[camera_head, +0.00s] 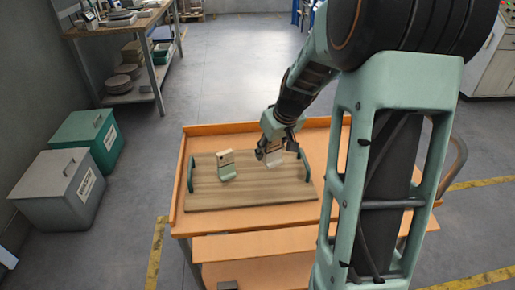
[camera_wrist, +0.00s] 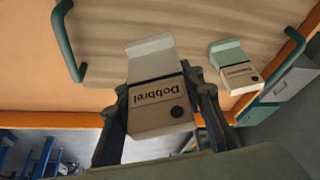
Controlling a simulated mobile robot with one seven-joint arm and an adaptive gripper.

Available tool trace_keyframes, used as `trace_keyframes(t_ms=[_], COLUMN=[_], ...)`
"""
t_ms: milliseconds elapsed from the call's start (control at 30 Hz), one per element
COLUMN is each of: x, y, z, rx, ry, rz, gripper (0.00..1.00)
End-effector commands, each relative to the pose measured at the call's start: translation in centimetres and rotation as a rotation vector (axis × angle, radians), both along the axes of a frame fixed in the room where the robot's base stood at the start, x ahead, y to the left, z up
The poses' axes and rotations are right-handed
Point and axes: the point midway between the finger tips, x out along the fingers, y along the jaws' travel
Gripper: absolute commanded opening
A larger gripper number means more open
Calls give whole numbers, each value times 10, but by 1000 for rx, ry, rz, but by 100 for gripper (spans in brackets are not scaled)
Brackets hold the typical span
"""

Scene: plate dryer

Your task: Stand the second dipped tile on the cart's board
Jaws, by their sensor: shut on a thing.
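My gripper (camera_head: 272,146) is shut on a beige tile with a pale, whitish dipped end (camera_head: 274,159). It is over the right half of the wooden board (camera_head: 245,193) on the cart. In the wrist view the held tile (camera_wrist: 158,108) sits between both fingers, with upside-down lettering and a dark dot, its pale end toward the board. I cannot tell whether it touches the board. Another tile (camera_head: 226,167), beige above and green below, stands on the board to the left; it also shows in the wrist view (camera_wrist: 236,70), apart from the held one.
The board has green handles (camera_head: 191,174) at both ends and lies on the orange cart (camera_head: 200,129). Its front strip is bare. A green bin (camera_head: 82,140) and a grey bin (camera_head: 60,188) stand on the floor at left, below a workbench (camera_head: 115,27) farther back.

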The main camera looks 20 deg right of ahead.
Motion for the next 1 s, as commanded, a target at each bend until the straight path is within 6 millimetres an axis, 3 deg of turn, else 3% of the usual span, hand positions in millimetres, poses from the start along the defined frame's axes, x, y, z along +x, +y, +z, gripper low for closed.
trace_keyframes(t_ms=[100,233,467,667,1000], x=[15,25,33,34,34], y=[-3,-5,-7,-7,-7], z=[-20,-31,-42,-70,-74], rx=[1,0,0,1,-1], ry=[0,0,0,0,-2], rz=[0,0,0,-1,0], gripper=[9,9,9,9,9])
